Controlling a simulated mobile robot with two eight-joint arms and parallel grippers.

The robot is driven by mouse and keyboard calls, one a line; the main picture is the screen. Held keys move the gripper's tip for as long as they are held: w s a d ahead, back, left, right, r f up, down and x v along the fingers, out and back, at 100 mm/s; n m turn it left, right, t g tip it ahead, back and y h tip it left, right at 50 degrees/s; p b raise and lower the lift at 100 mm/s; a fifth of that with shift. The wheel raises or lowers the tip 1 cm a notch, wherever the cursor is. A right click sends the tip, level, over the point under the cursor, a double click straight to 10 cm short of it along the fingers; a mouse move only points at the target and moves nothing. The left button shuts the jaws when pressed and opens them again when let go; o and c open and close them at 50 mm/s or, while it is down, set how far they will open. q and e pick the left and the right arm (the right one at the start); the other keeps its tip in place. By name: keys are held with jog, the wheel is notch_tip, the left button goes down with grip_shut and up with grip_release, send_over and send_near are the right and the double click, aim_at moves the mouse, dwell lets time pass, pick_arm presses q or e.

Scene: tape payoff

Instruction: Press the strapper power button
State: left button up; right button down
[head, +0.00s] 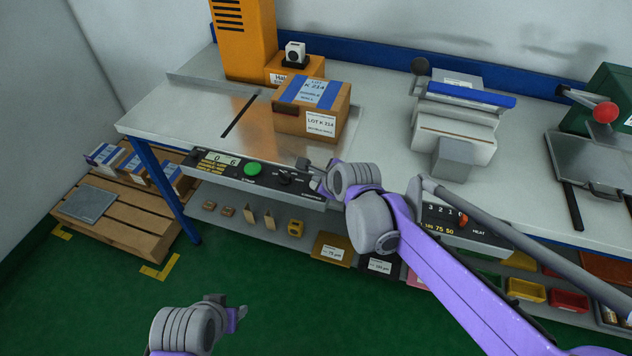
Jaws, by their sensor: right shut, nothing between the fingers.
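The strapper's control panel (228,177) runs along the front edge of the table, with a lit display (222,160), a round green button (252,169) and a black knob (285,179). Its small labels are too blurred to read, so I cannot tell which control is the power button. My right gripper (306,167) is shut and empty at the panel's right end, right of the knob and green button. It hides part of that end, and I cannot tell if it touches. My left gripper (241,313) is low over the green floor, well away from the panel; its jaws are unclear.
A taped carton (313,108) sits on the table behind the panel, near the orange column (244,40). Small parts lie on the shelf below (262,232). A pallet (120,220) stands at left.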

jog(key=shift+f, duration=0.6)
dwell(0.4)
jog(key=shift+r, duration=0.1)
jog(key=shift+r+p, duration=0.35)
jog(key=shift+r, duration=0.3)
notch_tip(320, 180, up, 6)
jog(key=p, duration=0.4)
